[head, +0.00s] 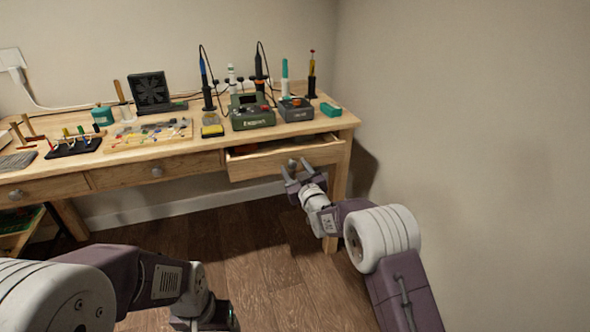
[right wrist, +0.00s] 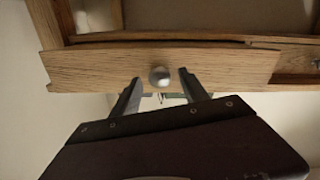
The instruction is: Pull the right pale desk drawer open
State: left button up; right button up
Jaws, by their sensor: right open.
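The right pale wooden drawer (head: 262,165) stands partly pulled out of the desk (head: 216,142), and its inside shows as a dark gap. In the right wrist view its front (right wrist: 215,66) spans the picture, with a round metal knob (right wrist: 159,75) in the middle. My right gripper (head: 302,172) is at the drawer front by the knob. In the right wrist view its two fingers (right wrist: 157,86) are apart, one on each side of the knob and not touching it. My left arm comes in at the lower left; its fingertips are not visible.
Two closed drawers (head: 156,170) sit left of the open one. Soldering stations (head: 250,112), a black fan (head: 150,92) and several small tools stand on the desk top. A wall (head: 470,120) rises to the right. The wooden floor (head: 250,250) in front is clear.

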grip_shut()
dwell(1.4)
